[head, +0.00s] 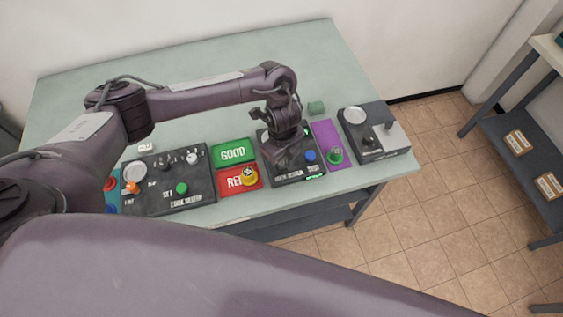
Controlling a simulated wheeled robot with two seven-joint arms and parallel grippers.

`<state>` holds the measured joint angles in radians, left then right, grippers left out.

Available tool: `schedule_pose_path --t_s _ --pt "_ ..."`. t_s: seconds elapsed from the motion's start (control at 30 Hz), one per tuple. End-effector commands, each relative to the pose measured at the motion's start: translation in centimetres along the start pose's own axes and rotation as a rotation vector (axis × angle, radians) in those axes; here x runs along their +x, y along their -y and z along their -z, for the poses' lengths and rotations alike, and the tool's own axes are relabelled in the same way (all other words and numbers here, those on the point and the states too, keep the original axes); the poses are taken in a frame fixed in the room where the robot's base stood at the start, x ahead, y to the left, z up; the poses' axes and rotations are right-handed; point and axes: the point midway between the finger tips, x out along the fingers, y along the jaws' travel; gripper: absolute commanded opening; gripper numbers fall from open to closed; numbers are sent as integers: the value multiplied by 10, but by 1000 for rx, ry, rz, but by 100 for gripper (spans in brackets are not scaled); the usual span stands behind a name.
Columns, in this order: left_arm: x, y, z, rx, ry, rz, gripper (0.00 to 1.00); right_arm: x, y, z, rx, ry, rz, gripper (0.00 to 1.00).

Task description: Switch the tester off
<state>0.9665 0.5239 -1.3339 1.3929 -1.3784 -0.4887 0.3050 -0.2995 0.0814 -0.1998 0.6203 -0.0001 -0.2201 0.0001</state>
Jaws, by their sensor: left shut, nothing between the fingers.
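A dark panel (204,184) on the left of the table carries a green button, a round white dial, an orange knob and several small switches. Its small lettering seems to end in "TESTER". A second dark panel (283,178) to its right has a blue button (310,156) and lettering too small to read surely. My left gripper (287,158) points down over this second panel, left of the blue button. It is shut and empty and hides the panel's middle. I cannot tell whether it touches the panel. My right gripper is not in view.
Between the panels lie a green "GOOD" plate (233,152) and a red plate (231,185) bearing a yellow piece (250,177). A purple mat (324,132) with a green piece (335,156) and another dark device (375,151) stand right. The table's back is clear.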

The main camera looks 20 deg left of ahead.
Motion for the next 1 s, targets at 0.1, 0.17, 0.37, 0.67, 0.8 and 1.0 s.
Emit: schedule_pose_path --t_s 0.1,0.17,0.37,0.67,0.8,1.0 --pt "3 0 0 0 0 0 0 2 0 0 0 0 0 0" --pt "4 0 0 0 0 0 0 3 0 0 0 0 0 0" --pt "7 0 0 0 0 0 0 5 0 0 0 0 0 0" --pt "11 0 0 0 0 0 0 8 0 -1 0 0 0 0" --pt "13 0 0 0 0 0 0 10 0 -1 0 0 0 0" --pt "16 0 0 0 0 0 0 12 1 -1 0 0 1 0"
